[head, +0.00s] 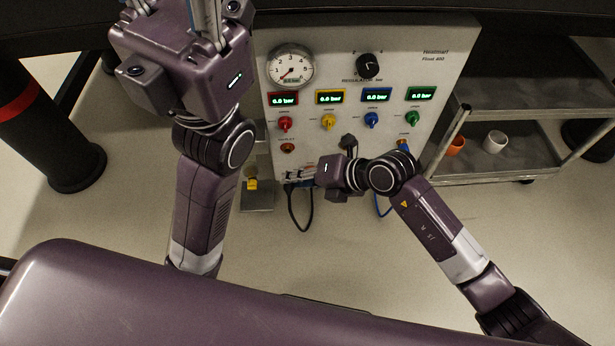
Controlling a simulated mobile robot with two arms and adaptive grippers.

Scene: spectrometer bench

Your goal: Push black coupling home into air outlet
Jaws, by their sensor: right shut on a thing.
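The grey panel (330,120) has a row of red, yellow, blue and green knobs with outlets below. My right gripper (292,176) is low in front of it, fingers pointing left, shut on what looks like the black coupling. The coupling is small and mostly hidden by the fingers; a black hose (293,212) hangs in a loop below it. I cannot tell which outlet is air. My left gripper (180,8) is at the top left, its fingertips cut off by the frame.
A pressure gauge (291,66) and a black regulator knob (367,66) sit on the upper panel. The displays appear to read 0.0 bar. A blue hose (381,206) hangs behind my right arm. A shelf cart (510,155) at right holds orange and white cups.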

